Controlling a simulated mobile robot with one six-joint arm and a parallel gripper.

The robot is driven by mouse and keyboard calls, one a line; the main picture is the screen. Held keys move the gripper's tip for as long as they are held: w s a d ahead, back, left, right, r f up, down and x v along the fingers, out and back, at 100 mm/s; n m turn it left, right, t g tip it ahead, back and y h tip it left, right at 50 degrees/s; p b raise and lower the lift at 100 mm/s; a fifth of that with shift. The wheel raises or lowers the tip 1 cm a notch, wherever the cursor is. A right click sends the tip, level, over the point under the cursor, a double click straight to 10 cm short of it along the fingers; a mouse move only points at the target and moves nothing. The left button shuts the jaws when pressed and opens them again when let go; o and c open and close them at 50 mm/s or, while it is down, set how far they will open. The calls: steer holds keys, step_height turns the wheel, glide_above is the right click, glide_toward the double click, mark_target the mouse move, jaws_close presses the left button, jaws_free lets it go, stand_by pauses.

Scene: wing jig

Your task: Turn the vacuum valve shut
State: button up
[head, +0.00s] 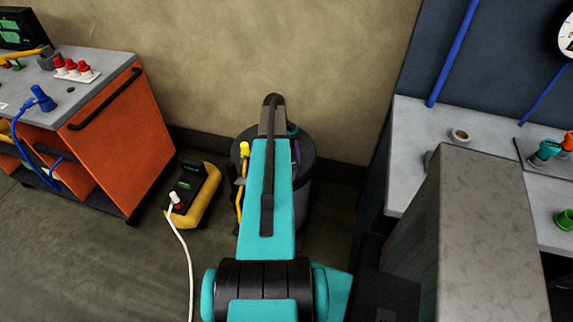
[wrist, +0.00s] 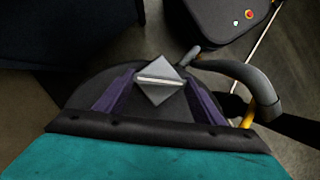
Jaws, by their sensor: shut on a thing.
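My gripper (wrist: 160,92) has two purple fingers in the wrist view, closed in on a grey square piece (wrist: 158,92) set cornerwise with a pale bar across it. It looks like a valve handle, but I cannot tell for sure. Behind it is the dark round top of a drum (wrist: 92,88). In the head view, my teal arm reaches over this dark drum (head: 307,185) by the wall and hides the piece and most of the gripper.
A grey hose (wrist: 250,75) curves beside the drum. A yellow and black box (head: 193,193) with a white cord stands on the floor to the left. An orange cabinet (head: 120,140) is further left. A grey bench (head: 408,140) is on the right.

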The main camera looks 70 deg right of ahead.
steer(key=m, duration=0.1)
steer(key=m+t, duration=0.1)
steer(key=m, duration=0.1)
steer(key=m+y+b, duration=0.1)
steer(key=shift+s+d+m, duration=0.1)
steer(key=shift+s+m, duration=0.15)
steer(key=shift+m, duration=0.05)
steer(key=m+t, duration=0.1)
steer(key=m, duration=0.1)
steer(key=m+t, duration=0.1)
steer(key=m, duration=0.1)
steer(key=shift+s+y+b, duration=0.1)
steer(key=shift+y+b, duration=0.2)
steer(key=shift+m, duration=0.3)
steer(key=o, duration=1.1)
steer(key=shift+c, duration=0.2)
steer(key=shift+r, duration=0.1)
steer(key=p+v, duration=0.7)
steer(key=v, duration=0.6)
steer(key=shift+r, duration=0.3)
steer(key=shift+d, duration=0.1)
